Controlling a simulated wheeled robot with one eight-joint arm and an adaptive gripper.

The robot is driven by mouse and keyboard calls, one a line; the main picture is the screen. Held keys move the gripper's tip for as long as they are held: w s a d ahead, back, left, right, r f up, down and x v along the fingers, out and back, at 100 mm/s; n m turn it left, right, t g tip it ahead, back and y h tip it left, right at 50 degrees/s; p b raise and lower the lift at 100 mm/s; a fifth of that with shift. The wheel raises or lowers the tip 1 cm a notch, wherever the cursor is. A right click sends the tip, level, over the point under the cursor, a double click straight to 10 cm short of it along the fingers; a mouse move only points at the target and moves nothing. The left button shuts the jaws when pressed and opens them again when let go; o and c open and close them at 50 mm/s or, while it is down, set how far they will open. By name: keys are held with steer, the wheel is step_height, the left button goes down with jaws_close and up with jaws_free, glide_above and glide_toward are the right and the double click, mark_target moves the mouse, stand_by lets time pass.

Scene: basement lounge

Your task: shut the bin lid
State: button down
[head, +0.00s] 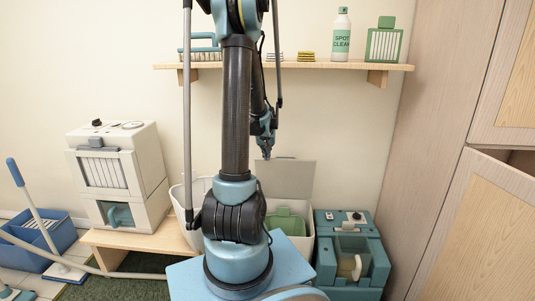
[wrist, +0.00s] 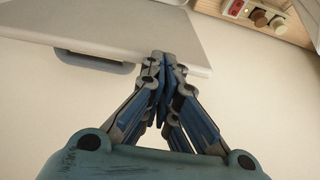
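The bin (head: 304,248) is a pale open box on the floor behind my arm, with a green item inside. Its grey lid (head: 292,178) stands up at the back, raised open. In the wrist view the lid appears as a pale panel (wrist: 120,25) at upper left, with a grey handle (wrist: 95,62) along its edge. My gripper (head: 265,152) is near the lid's upper left corner. In the wrist view its fingertips (wrist: 163,58) meet, with nothing visible between them. They overlap the panel's edge; I cannot tell whether they touch it. My arm hides the bin's left part.
A teal machine (head: 352,255) stands close on the bin's right. A pale tub (head: 190,210) and a white appliance (head: 115,170) on a low bench are at left. A wall shelf (head: 340,67) with a spray bottle (head: 341,35) hangs above. A tall cabinet (head: 450,150) is at right.

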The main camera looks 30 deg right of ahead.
steer(key=shift+s+a+f, duration=0.1)
steer(key=shift+a, duration=0.05)
steer(key=shift+s+a+f, duration=0.15)
steer(key=shift+s+a, duration=0.15)
steer(key=shift+s, duration=0.1)
steer(key=shift+s+a+f, duration=0.1)
steer(key=shift+s+a, duration=0.1)
steer(key=shift+s, duration=0.05)
steer(key=shift+s+a+f, duration=0.1)
steer(key=shift+s+a, duration=0.2)
steer(key=shift+s, duration=0.35)
steer(key=shift+s+a+f, duration=0.1)
steer(key=shift+s, duration=0.1)
steer(key=shift+s+a+f, duration=0.15)
steer(key=shift+s+a, duration=0.2)
steer(key=shift+s, duration=0.25)
steer(key=w+d+r+v, duration=0.1)
steer(key=v, duration=0.8)
steer(key=shift+w, duration=0.35)
